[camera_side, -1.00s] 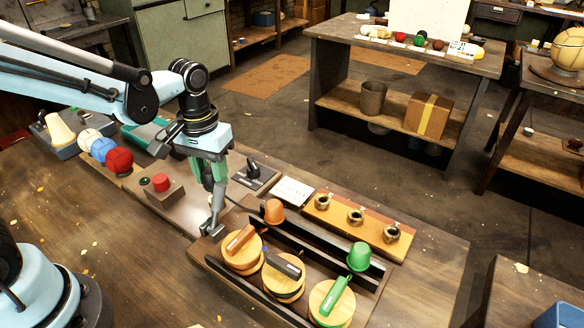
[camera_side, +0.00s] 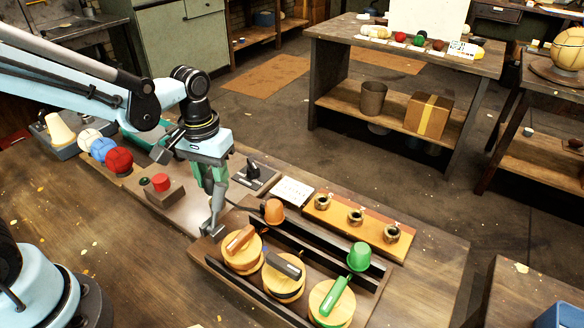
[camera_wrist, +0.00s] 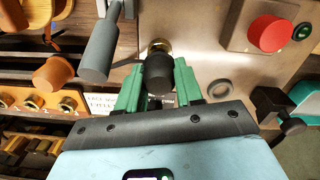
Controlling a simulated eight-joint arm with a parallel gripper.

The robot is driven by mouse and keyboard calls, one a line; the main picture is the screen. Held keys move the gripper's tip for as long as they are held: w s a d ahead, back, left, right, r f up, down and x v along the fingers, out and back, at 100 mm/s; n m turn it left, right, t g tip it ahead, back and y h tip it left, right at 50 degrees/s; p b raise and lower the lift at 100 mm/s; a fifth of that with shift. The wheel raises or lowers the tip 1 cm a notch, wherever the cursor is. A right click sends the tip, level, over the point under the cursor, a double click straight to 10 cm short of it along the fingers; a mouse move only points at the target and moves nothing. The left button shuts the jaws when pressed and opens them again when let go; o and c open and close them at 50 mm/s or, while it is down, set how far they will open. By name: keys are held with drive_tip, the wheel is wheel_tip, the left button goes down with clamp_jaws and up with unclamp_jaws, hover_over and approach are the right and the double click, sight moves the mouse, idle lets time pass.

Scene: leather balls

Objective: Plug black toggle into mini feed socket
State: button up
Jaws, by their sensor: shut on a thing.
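My gripper (camera_wrist: 158,88) has green fingers shut on the dark end of the black toggle (camera_wrist: 158,70). A brass-rimmed socket (camera_wrist: 160,45) on the metal plate shows just beyond the held piece in the wrist view. I cannot tell whether the two touch, and no label shows there to confirm it as the mini feed socket. In the side view my gripper (camera_side: 212,182) points down over the plate, behind a grey lever (camera_side: 217,207). That lever and the fingers hide the toggle's tip and the socket there.
The grey lever (camera_wrist: 98,45) stands close to my fingers. A red button (camera_side: 161,182) sits to the left. To the right are a rack with orange, grey and green handles (camera_side: 331,296), a white card (camera_side: 292,191) and an orange board (camera_side: 338,226) with three brass sockets.

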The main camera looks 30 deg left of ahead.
sight(210, 175)
drive_tip(key=shift+f, duration=1)
idle(1.1)
drive_tip(key=o, duration=1.1)
drive_tip(key=shift+r, duration=0.1)
wheel_tip(210, 175, up, 12)
drive_tip(key=shift+a+f, duration=0.1)
drive_tip(key=shift+s, duration=0.1)
drive_tip(key=shift+s+a+t, duration=0.25)
drive_tip(key=shift+s+t, duration=0.3)
drive_tip(key=shift+t, duration=0.15)
drive_tip(key=shift+s+a+f+m+t, duration=0.3)
drive_tip(key=shift+s+f+m+t, duration=0.25)
drive_tip(key=shift+t, duration=0.4)
drive_tip(key=shift+s+a+f+m+t, duration=0.25)
drive_tip(key=shift+s+m+t, duration=0.25)
drive_tip(key=shift+t, duration=0.5)
drive_tip(key=shift+s+a+f+m+t, duration=0.35)
drive_tip(key=shift+s+t, duration=0.35)
drive_tip(key=shift+t, duration=0.25)
